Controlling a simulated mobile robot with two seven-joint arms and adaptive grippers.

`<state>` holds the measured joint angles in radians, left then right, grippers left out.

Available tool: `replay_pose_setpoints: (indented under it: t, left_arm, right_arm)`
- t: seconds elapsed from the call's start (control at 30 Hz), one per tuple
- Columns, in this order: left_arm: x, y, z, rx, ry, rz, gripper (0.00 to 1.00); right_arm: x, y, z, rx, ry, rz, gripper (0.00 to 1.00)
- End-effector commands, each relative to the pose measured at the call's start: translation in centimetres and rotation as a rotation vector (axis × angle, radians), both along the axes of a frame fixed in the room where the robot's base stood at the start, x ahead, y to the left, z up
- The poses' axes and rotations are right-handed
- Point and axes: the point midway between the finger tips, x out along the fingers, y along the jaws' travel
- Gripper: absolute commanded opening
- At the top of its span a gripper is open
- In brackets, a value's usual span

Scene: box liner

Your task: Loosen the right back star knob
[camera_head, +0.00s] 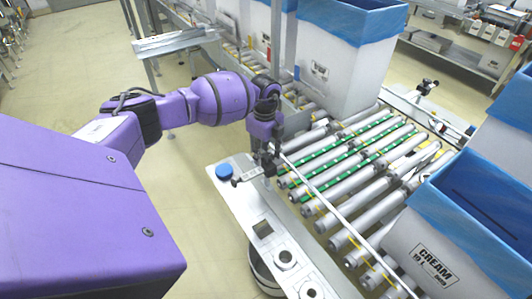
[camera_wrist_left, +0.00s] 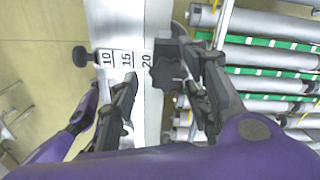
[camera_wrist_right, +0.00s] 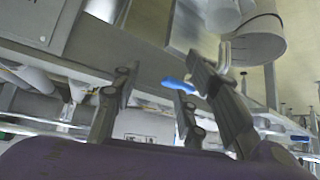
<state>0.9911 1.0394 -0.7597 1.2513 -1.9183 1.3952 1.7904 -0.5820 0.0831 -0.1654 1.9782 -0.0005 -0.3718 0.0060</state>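A black star knob (camera_wrist_left: 168,72) sits at the right end of a white scale strip (camera_wrist_left: 125,58) marked 10, 15, 20 in the left wrist view. My left gripper (camera_wrist_left: 155,62) is open, its fingers on either side of the knob with a visible gap on the left. Whether the right finger touches it, I cannot tell. In the head view my left gripper (camera_head: 262,165) hangs over the back end of the white side plate and mostly hides the knob. My right gripper (camera_wrist_right: 155,75) shows only in its wrist view, open and with nothing held.
A smaller black knob (camera_wrist_left: 80,57) is at the scale's left end. A blue cap (camera_head: 224,171) stands beside it on the plate (camera_head: 240,205). A roller conveyor (camera_head: 345,170) with green strips lies to the right. White boxes with blue liners stand behind (camera_head: 345,60) and at right (camera_head: 435,245).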

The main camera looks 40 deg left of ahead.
Motion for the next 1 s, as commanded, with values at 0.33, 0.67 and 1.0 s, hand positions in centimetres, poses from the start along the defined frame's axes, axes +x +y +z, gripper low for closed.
replay_pose_setpoints:
  t: [0.33, 0.67, 1.0]
  left_arm:
    - [0.1, -0.3, 0.1, -0.004, -0.002, -0.003, 0.43]
    - [0.1, -0.2, 5.6, -0.003, -0.005, -0.003, 0.43]
    - [0.0, -0.1, 11.2, -0.002, -0.002, -0.001, 0.43]
  right_arm:
    - [0.2, 0.1, 0.1, 0.002, -0.004, -0.001, 0.40]
    - [0.0, 0.0, 0.0, 0.001, -0.001, -0.002, 0.40]
    - [0.0, 0.0, 0.0, 0.001, 0.000, -0.002, 0.40]
